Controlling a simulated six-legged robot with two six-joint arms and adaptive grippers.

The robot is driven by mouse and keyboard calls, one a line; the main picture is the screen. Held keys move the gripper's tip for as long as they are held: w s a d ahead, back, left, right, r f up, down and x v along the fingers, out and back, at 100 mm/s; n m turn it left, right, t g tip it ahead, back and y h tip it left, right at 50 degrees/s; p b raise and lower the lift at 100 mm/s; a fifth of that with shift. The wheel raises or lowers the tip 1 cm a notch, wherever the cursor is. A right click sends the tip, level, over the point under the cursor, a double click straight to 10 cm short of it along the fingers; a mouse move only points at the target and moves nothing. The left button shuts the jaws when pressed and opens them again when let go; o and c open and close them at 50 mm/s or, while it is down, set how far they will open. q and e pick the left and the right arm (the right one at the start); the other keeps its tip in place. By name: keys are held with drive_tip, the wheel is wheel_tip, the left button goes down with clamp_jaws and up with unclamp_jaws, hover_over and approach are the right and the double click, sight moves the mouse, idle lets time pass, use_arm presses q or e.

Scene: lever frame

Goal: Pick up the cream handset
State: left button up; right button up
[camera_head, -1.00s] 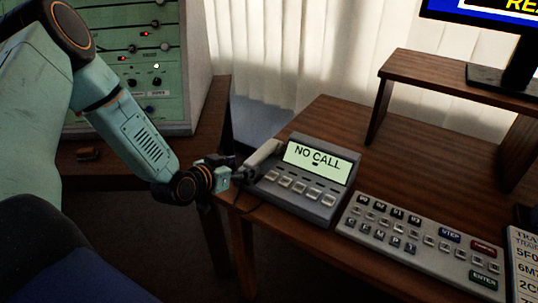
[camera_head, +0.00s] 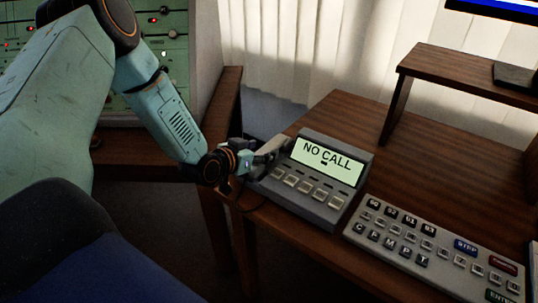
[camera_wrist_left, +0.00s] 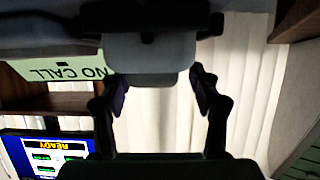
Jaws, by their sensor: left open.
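The cream handset (camera_head: 272,147) lies along the left side of the grey phone console, whose screen (camera_head: 326,160) reads "NO CALL". My left gripper (camera_head: 254,163) is at the handset's near end and partly hides it. In the left wrist view, which looks upside down, the handset's pale grey-looking end (camera_wrist_left: 150,52) is just beyond the two dark, spread fingertips (camera_wrist_left: 160,82). The left gripper is open; I cannot tell whether a finger touches the handset. My right gripper is not in view.
A keypad (camera_head: 430,245) lies right of the console on the wooden desk (camera_head: 375,165). A raised wooden shelf (camera_head: 470,80) stands behind. A green control panel (camera_head: 150,60) is at the back left. A dark cord hangs near the desk's left edge.

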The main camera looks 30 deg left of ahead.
sight(267, 148)
use_arm(q)
drive_tip(key=w, duration=0.1)
drive_tip(key=w+d+b, duration=0.1)
drive_tip(key=shift+w+f, duration=0.35)
drive_tip(key=shift+f, duration=0.05)
drive_tip(key=shift+w+a+f, duration=0.2)
drive_tip(key=shift+w, duration=0.1)
drive_tip(key=shift+s+d+r, duration=0.15)
drive_tip(key=shift+r, duration=0.05)
drive_tip(key=c, duration=0.4)
drive_tip(key=shift+f, duration=0.15)
drive_tip(key=c, duration=0.5)
clamp_jaws()
